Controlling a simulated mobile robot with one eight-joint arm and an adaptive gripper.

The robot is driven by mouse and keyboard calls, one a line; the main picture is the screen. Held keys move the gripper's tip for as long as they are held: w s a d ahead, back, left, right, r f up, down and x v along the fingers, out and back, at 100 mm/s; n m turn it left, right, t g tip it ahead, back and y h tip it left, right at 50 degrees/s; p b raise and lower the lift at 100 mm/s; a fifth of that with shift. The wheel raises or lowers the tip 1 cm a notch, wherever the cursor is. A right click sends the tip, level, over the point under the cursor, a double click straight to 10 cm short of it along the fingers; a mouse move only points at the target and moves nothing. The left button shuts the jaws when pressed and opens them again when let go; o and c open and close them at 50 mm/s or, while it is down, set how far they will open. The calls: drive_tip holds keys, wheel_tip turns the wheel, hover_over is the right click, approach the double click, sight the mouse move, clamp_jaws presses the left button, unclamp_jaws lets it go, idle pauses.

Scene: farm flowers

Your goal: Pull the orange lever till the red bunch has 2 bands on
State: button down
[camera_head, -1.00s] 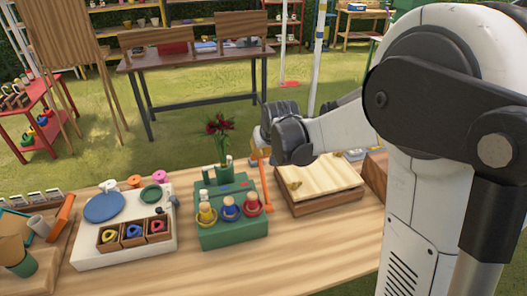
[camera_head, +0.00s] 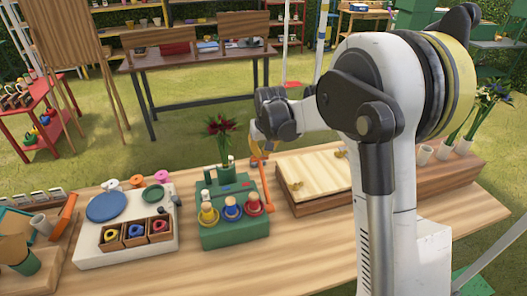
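The green banding machine (camera_head: 235,232) stands on the wooden table. The red bunch (camera_head: 220,127) stands upright in a green holder (camera_head: 224,170) at its back. Bands on the bunch are too small to make out. The orange lever (camera_head: 263,182) rises at the machine's right side, leaning slightly left at its top. My gripper (camera_head: 257,140) is at the lever's upper end, to the right of the bunch. Its fingers are small and partly hidden, so I cannot tell whether they are shut on the lever. Yellow, blue and red knobs sit along the machine's front.
A white board (camera_head: 95,250) with blue and green discs and a wooden box (camera_head: 136,232) of coloured rings lies left. A pale wooden board (camera_head: 318,178) lies right of the lever. White vases of flowers (camera_head: 463,145) stand at the far right. Bare table lies in front.

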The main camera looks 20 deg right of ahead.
drive_tip(key=w+f+g, duration=0.1)
drive_tip(key=f, duration=0.2)
drive_tip(key=w+f+g+b, duration=0.1)
drive_tip(key=w+f, duration=0.1)
drive_tip(key=f, duration=0.1)
drive_tip(key=w+f+g, duration=0.1)
drive_tip(key=w+f, duration=0.1)
drive_tip(key=f, duration=0.1)
drive_tip(key=shift+f, duration=0.3)
drive_tip(key=shift+w+f+b, duration=0.15)
drive_tip(key=shift+f+b, duration=0.35)
drive_tip(key=shift+f, duration=0.55)
drive_tip(key=w+r+p, duration=0.4)
drive_tip(key=r+p, duration=0.1)
drive_tip(key=r, duration=0.8)
drive_tip(key=shift+r, duration=0.3)
